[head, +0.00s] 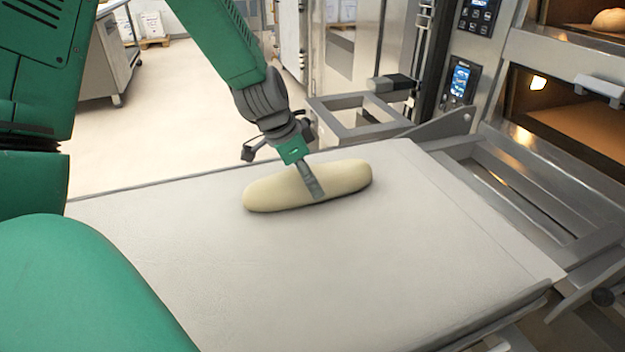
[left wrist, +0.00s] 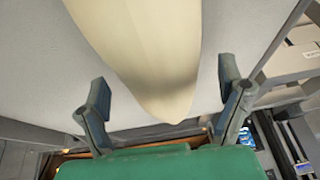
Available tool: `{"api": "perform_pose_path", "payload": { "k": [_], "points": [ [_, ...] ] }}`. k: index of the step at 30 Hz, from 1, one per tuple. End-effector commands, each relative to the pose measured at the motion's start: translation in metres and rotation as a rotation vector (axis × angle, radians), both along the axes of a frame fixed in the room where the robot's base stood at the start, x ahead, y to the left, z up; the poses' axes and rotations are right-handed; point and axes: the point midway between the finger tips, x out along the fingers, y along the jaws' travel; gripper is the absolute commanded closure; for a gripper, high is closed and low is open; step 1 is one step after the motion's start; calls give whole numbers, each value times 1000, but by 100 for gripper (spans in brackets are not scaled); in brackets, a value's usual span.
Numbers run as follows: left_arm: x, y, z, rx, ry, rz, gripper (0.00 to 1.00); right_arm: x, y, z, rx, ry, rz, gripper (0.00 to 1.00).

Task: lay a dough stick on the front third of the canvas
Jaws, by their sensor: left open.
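A pale, long dough stick (head: 268,190) lies on the light grey canvas (head: 330,270), near its far edge in the head view and roughly parallel to that edge. My left gripper (head: 314,182) is at the dough stick, right of its middle. One finger shows across the near side of the dough; the other is hidden. In the left wrist view the open fingers of the left gripper (left wrist: 164,98) stand on either side of the dough stick (left wrist: 145,50), with gaps visible. Its rounded end points towards the gripper's green body. My right gripper is not in view.
The deck oven (head: 570,125) stands at the right, with a lit chamber and a loaf in the upper deck. A metal frame (head: 350,122) is behind the canvas. The canvas is bare in front of and to the right of the dough stick.

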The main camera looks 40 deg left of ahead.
Motion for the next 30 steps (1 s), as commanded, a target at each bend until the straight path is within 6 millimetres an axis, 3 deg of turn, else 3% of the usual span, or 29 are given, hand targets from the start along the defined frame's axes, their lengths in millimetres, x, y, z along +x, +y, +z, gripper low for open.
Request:
{"api": "perform_pose_path", "payload": {
  "k": [1, 3, 12, 30],
  "points": [
    [-4, 1, 17, 1, -4, 0, 12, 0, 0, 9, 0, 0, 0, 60],
    [-10, 3, 32, 1, -3, 0, 12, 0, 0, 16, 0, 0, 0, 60],
    [-28, 10, 76, 0, 0, -1, 12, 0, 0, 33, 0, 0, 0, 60],
    [-32, 12, 82, 0, 1, 0, 12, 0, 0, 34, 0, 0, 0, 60]
  ]
}}
